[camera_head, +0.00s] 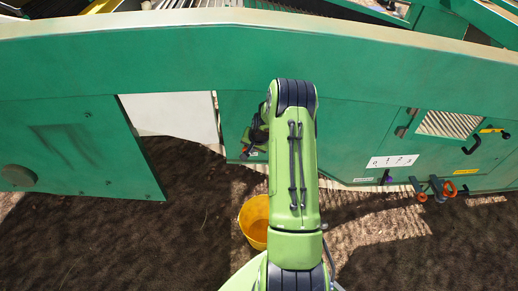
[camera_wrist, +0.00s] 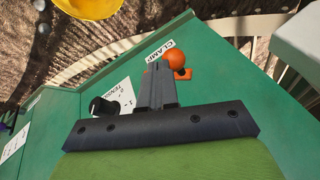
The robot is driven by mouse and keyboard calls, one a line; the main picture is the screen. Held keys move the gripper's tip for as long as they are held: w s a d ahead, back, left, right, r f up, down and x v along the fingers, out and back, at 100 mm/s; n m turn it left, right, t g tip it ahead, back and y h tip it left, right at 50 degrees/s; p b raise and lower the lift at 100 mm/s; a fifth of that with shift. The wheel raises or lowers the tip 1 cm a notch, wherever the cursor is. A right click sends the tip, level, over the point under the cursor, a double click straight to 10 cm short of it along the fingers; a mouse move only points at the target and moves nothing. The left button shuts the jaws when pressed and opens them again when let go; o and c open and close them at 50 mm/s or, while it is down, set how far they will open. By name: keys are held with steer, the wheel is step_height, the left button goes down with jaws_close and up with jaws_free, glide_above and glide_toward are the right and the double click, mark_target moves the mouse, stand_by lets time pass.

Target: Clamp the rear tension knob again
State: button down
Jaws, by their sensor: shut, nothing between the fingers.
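In the wrist view, a black knob (camera_wrist: 102,107) sticks out of the green panel beside a white tension scale label (camera_wrist: 119,97). An orange ball-ended clamp handle (camera_wrist: 175,56) with an orange piece below it sits beside the "CLAMP" label (camera_wrist: 160,51). My gripper (camera_wrist: 159,68) is shut and empty. Its fingertips show just left of the orange ball and partly overlap the orange piece; I cannot tell whether they touch.
A yellow bucket (camera_head: 254,221) stands on the soil below the panel; it also shows in the wrist view (camera_wrist: 92,7). The long green machine side (camera_head: 170,60) runs across the view. Orange handles (camera_head: 421,196) project at its right. Open soil lies in front.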

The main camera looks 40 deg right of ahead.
steer(key=a+f+g+h+b, duration=0.1)
steer(key=w+a+f+g+h+b, duration=0.1)
steer(key=h, duration=0.1)
steer(key=w+a+f+n+g+h+b, duration=0.1)
steer(key=g+h+b, duration=0.1)
steer(key=shift+w, duration=0.2)
steer(key=shift+a+f, duration=0.1)
steer(key=shift+f, duration=0.15)
stand_by(0.6)
steer(key=s+d+p+v, duration=0.1)
steer(key=p+v, duration=0.2)
steer(key=v, duration=1)
steer(key=shift+s+r+p, duration=0.15)
steer(key=shift+r+p, duration=0.15)
steer(key=shift+p, duration=0.1)
steer(key=shift+a, duration=0.1)
